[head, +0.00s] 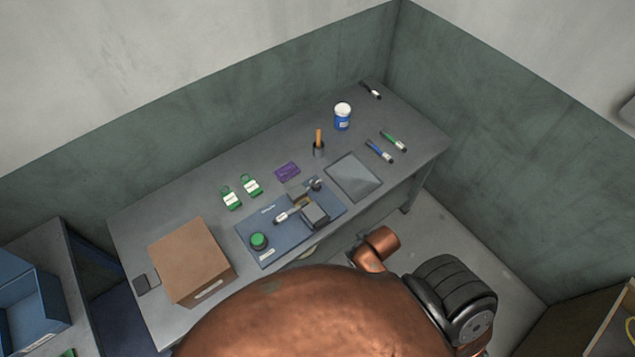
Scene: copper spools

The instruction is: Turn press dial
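The press (314,214) is a small grey block mechanism on a blue base plate (262,227) at the middle of the grey table. A white-and-dark marker-like piece (287,216) lies against its left side. A small dark round part (316,184) sits at the plate's back edge; I cannot tell whether it is the dial. A round green button (258,241) is at the plate's front left, with a white label beside it. Neither of my grippers is in view.
A brown box (191,262) stands on the table's left. Two green tags (231,198), a purple card (287,171), a dark cup (319,149), a grey tablet-like panel (354,177), a blue-and-white jar (342,117) and several markers (393,141) surround the plate. The front edge is partly hidden.

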